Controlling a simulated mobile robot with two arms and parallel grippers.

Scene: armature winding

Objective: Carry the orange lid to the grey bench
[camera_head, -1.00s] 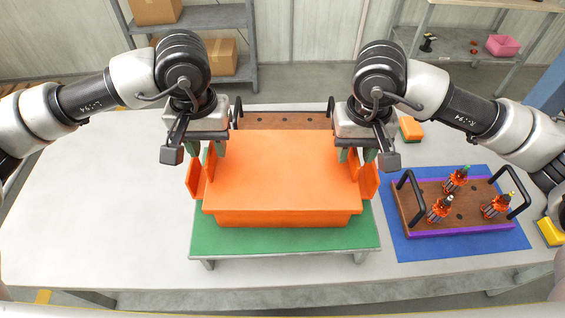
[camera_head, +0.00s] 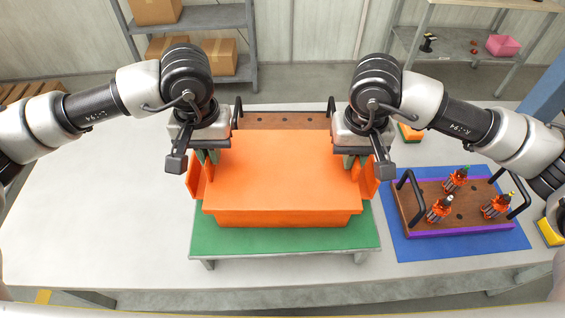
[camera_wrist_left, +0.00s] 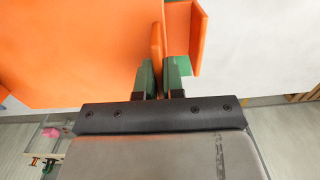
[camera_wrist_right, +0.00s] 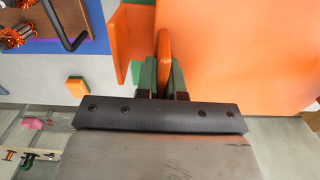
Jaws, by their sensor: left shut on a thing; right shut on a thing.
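The orange lid (camera_head: 283,165) sits level above a green mat (camera_head: 285,240) on a low grey stand, in the middle of the head view. It has an upright orange tab at each side. My left gripper (camera_head: 207,156) is shut on the tab at its left side; the left wrist view shows green fingers (camera_wrist_left: 163,70) on both faces of a thin orange plate. My right gripper (camera_head: 353,160) is shut on the tab at its right side, and the right wrist view shows its fingers (camera_wrist_right: 163,75) likewise. What lies under the lid is hidden.
A brown board (camera_head: 285,120) with black handles lies behind the lid. Right, a purple-edged tray (camera_head: 425,212) with handles holds armatures on a blue mat (camera_head: 400,245). Orange-yellow blocks (camera_head: 410,133) stand nearby. The pale table (camera_head: 100,200) is clear at left. Shelves (camera_head: 235,15) stand behind.

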